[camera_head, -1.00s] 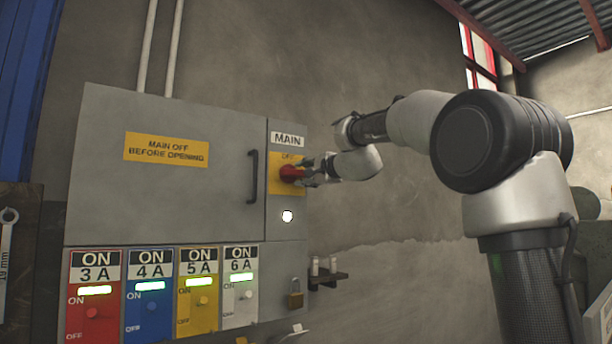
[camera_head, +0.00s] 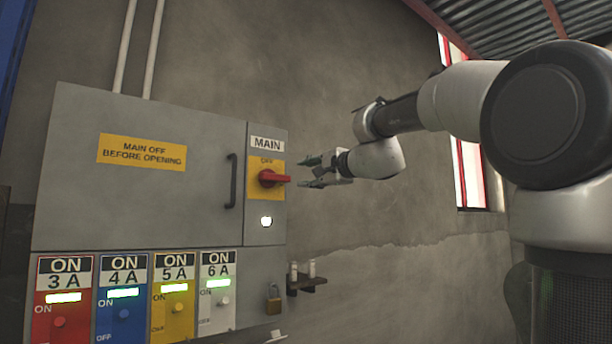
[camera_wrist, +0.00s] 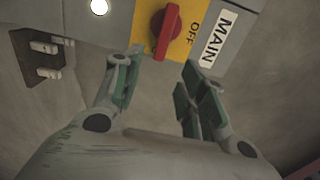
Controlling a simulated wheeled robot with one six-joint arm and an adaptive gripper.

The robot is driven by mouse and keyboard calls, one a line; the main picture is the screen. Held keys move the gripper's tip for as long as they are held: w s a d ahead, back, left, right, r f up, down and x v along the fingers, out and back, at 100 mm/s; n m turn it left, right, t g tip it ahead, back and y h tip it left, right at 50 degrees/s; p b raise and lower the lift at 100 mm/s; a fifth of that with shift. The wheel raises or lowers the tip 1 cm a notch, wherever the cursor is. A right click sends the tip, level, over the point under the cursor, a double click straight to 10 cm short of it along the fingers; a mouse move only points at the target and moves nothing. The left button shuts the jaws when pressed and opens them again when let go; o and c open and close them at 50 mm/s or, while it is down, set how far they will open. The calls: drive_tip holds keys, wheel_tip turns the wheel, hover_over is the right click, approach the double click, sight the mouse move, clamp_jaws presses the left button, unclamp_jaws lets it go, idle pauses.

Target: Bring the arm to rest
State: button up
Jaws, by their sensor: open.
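My gripper (camera_head: 312,172) is open and empty, to the right of the grey electrical cabinet (camera_head: 80,205). Its fingers point left toward the red main switch handle (camera_head: 272,178) and stand apart from it. In the wrist view my gripper (camera_wrist: 158,80) shows two spread fingers with green pads. The red handle (camera_wrist: 166,30) on its yellow plate (camera_wrist: 190,25) lies beyond the fingertips, with nothing between the fingers. My arm reaches in from the right of the head view.
Below the cabinet door are red, blue, yellow and white switch panels (camera_head: 217,310) with lit green bars. A padlock (camera_head: 273,300) hangs at the lower right. A small shelf (camera_head: 308,284) with white items sticks out beside the cabinet. The wall right of it is clear.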

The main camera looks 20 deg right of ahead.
idle(0.4)
drive_tip(key=s+d+f+n+g+h, duration=0.1)
drive_tip(key=s+f+n+g, duration=0.25)
drive_tip(key=f, duration=0.65)
drive_tip(key=s+f+n+g, duration=0.3)
drive_tip(key=s+f+n, duration=0.1)
drive_tip(key=f, duration=0.5)
drive_tip(key=s+d+f+n+g+h, duration=0.2)
drive_tip(key=s+d+f+n+g, duration=0.1)
drive_tip(key=s+f, duration=0.8)
drive_tip(key=s+d+f+n+g+h, duration=0.2)
drive_tip(key=s+f, duration=0.8)
drive_tip(key=s, duration=0.5)
drive_tip(key=shift+s+d+f+n+g+h, duration=0.15)
drive_tip(key=shift+d+f+n+g+h, duration=0.2)
drive_tip(key=shift+d+n+g, duration=0.6)
drive_tip(key=shift+a, duration=0.1)
